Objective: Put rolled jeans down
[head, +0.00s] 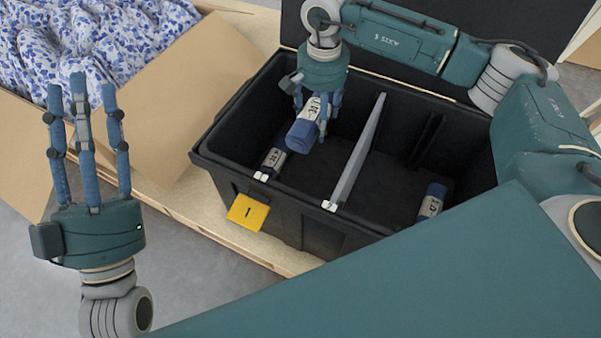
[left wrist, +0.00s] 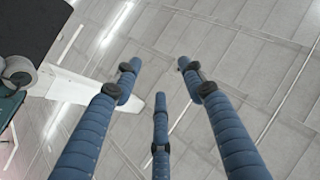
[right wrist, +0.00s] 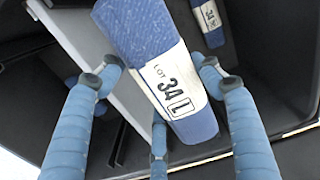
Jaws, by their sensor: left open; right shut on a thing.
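A rolled pair of jeans (head: 303,124), dark blue with a white label band, is held by my right gripper (head: 318,102) above the left compartment of a black divided bin (head: 225,168). In the right wrist view this roll (right wrist: 150,60) sits between the fingers, its label reading LOT 34 L. A second roll (head: 273,160) lies in the left compartment near the front wall; a third roll (head: 431,202) lies in the right compartment. My left gripper (head: 82,92) is open and empty, fingers pointing up, left of the bin.
A grey divider (head: 360,150) splits the bin. A yellow tag (head: 248,212) marked 1 hangs on its front. An open cardboard box (head: 195,85) with blue-patterned white cloth (head: 120,35) stands at the left. Bare floor shows in the right compartment.

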